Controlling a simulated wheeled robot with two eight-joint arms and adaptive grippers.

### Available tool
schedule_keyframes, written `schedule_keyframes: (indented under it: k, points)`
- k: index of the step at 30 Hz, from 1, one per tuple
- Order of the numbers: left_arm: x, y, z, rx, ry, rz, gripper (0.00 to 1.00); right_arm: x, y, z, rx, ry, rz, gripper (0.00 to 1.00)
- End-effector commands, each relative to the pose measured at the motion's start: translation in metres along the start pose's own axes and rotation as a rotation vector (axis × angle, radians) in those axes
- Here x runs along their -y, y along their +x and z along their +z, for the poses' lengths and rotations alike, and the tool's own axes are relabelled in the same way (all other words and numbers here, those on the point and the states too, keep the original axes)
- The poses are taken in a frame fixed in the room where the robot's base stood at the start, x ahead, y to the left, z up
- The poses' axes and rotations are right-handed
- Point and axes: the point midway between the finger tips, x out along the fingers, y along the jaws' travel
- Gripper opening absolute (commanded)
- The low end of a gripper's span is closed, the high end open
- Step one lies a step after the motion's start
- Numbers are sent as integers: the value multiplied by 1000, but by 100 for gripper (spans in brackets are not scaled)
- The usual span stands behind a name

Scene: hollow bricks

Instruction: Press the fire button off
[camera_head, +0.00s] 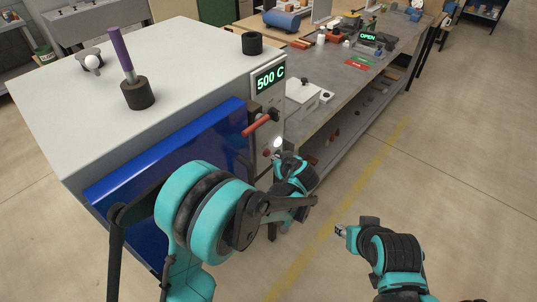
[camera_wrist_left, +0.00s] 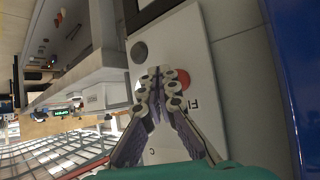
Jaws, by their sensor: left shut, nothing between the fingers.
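The furnace (camera_head: 190,60) is a large pale grey box with a blue door (camera_head: 160,160). Its front panel carries a green "500 C" display (camera_head: 270,77). My left gripper (camera_head: 279,150) is at the lower part of this panel. In the left wrist view a red round button (camera_wrist_left: 184,79) shows behind the shut, empty left fingertips (camera_wrist_left: 160,80), with partly covered letters "FI" beside it. I cannot tell whether the fingertips touch the button. My right gripper (camera_head: 340,231) is over the floor at lower right, away from the furnace; its jaws are too small to read.
A red handle (camera_head: 262,122) sticks out from the panel above my left gripper. A workbench (camera_head: 330,100) with tools and a green "OPEN" sign (camera_head: 368,37) runs behind the furnace. The floor at right, with a yellow line (camera_head: 340,208), is clear.

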Motion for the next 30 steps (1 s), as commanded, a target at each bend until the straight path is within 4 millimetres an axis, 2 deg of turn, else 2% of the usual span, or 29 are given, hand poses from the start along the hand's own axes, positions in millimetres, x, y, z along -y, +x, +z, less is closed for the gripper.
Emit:
schedule_keyframes:
  k: [30]
  points:
    - [5, 6, -5, 0, 1, -1, 0, 0, 2, 1, 0, 0, 0, 40]
